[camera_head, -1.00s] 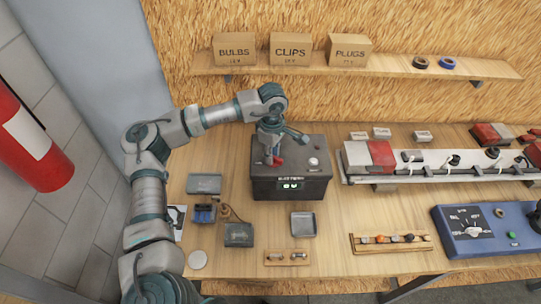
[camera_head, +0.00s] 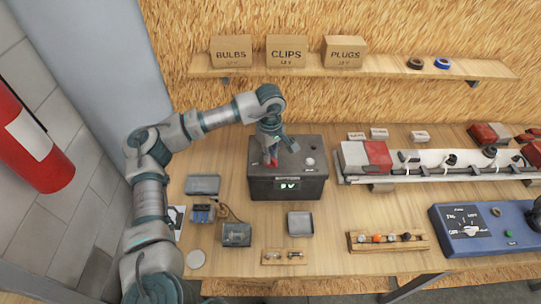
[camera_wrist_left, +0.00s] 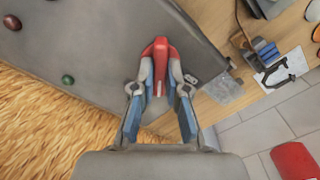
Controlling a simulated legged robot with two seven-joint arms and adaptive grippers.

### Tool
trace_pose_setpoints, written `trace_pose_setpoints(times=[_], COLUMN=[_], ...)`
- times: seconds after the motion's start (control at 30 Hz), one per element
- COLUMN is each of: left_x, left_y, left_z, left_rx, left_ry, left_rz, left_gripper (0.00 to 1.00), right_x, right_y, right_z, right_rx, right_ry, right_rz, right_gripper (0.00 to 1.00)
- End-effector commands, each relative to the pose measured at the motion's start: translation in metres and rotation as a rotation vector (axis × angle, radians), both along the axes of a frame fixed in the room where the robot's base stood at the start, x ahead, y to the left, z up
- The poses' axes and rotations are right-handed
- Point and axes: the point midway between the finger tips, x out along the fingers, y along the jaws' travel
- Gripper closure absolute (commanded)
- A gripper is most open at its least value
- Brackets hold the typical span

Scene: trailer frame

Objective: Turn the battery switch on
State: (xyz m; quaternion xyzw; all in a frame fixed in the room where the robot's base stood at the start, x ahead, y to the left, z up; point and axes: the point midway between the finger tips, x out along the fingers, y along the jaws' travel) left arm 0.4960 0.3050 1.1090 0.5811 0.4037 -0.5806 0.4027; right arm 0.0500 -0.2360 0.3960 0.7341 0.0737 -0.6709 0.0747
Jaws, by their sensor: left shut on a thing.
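The battery box (camera_head: 300,187) is a dark grey case on the bench, with a small lit green display on its front. The red battery switch (camera_head: 270,161) is on its top, towards the left. My left gripper (camera_head: 270,150) reaches down onto the switch from above. In the left wrist view, the fingers of the left gripper (camera_wrist_left: 160,95) are on both sides of the red switch handle (camera_wrist_left: 160,60) and hold it. My right gripper is not in view.
A trailer light bar (camera_head: 440,172) lies to the right, with a blue tester box (camera_head: 475,232) in front. Small trays and parts, such as a grey tray (camera_head: 301,223), lie in front of the battery box. A shelf with cardboard boxes (camera_head: 287,51) is behind. A red extinguisher (camera_head: 35,150) is at the left.

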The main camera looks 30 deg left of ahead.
Motion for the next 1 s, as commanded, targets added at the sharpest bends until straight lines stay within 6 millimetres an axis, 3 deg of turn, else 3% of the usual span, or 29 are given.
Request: trace_pose_setpoints(times=[0.37,0.7,1.0], left_x=[0.0000,0.0002,0.0003], left_y=[-0.0004,-0.0014,-0.0016], left_z=[-0.0015,-0.0023,-0.0024], left_rx=[0.000,-0.001,-0.001], left_ry=[0.001,0.003,0.003], left_rz=[-0.095,-0.511,-0.550], left_gripper=[1.00,1.00,1.00], right_x=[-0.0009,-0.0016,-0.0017], right_y=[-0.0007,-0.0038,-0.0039], right_z=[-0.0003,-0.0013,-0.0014], right_rx=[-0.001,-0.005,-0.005], right_ry=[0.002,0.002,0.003], right_rz=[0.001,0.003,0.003], right_gripper=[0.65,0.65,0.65])
